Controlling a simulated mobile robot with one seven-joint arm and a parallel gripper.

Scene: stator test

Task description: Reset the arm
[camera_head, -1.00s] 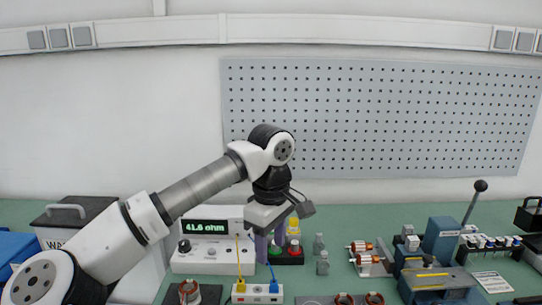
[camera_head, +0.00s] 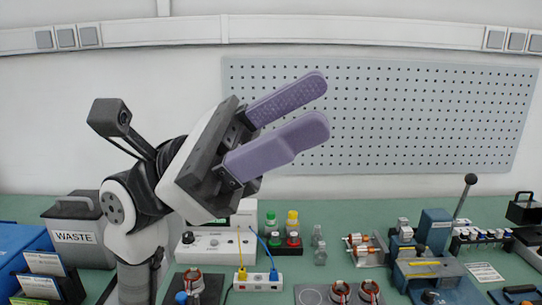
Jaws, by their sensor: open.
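My gripper (camera_head: 308,108) is raised in front of the back wall, tilted up and to the right. Its two purple fingers are spread apart with nothing between them. My arm is folded up at the left of the picture, and the gripper body hides much of the white ohm meter (camera_head: 215,246), including its display.
A grey waste box (camera_head: 75,237) and a blue bin (camera_head: 20,245) stand at the left. A white socket block (camera_head: 258,283) with yellow and blue leads, small bottles (camera_head: 320,246), copper-wound stators (camera_head: 340,292) and a blue lever press (camera_head: 434,232) stand on the green bench.

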